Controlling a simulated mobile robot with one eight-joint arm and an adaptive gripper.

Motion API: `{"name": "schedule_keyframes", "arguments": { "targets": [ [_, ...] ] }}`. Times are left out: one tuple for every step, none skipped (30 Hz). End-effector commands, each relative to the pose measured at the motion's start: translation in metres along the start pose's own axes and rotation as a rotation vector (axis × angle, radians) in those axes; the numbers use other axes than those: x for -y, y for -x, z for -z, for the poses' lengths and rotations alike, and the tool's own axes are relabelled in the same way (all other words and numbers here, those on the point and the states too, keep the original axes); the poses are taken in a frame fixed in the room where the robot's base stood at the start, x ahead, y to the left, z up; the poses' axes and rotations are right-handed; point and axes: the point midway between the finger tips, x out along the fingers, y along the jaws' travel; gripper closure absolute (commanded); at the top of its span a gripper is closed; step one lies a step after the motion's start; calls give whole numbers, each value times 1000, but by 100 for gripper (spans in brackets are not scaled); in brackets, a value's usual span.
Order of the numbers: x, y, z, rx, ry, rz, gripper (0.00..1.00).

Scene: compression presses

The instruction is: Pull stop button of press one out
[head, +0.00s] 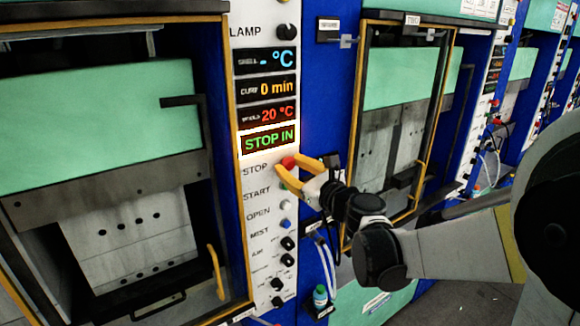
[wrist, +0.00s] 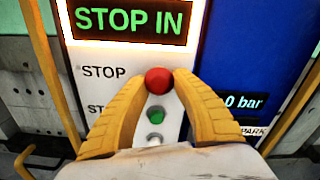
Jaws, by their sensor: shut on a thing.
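The red stop button (head: 289,162) sits on the white control panel of the press at the left, beside the word STOP. A lit display (head: 269,138) above it reads STOP IN. In the wrist view the red button (wrist: 158,80) is between the yellow fingertips of my gripper (wrist: 160,84). My gripper (head: 290,172) reaches in from the right in the head view and is shut on the button. A green start button (wrist: 155,116) shows just below, between the fingers.
More knobs and buttons, such as the open button (head: 286,205), run down the panel below. The press's open chamber (head: 130,225) is at the left. A blue wall and a second press marked TWO (head: 411,19) are at the right. A small bottle (head: 320,296) stands low beside the panel.

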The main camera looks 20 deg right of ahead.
Motion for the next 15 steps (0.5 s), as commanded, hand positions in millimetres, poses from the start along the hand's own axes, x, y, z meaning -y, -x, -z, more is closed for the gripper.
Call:
{"name": "schedule_keyframes", "arguments": {
  "targets": [
    [0,2,0,0,0,0,100],
    [0,4,0,0,0,1,100],
    [0,8,0,0,0,1,100],
    [0,11,1,0,0,2,100],
    [0,15,1,0,0,2,100],
    [0,17,1,0,0,2,100],
    [0,18,0,0,0,1,100],
    [0,17,0,0,0,1,100],
    [0,17,0,0,0,1,100],
    [0,17,0,0,0,1,100],
    [0,17,0,0,0,0,100],
    [0,17,0,0,0,0,100],
    [0,17,0,0,0,0,65],
    [0,17,0,0,0,0,56],
    [0,17,0,0,0,0,44]
  ]
}}
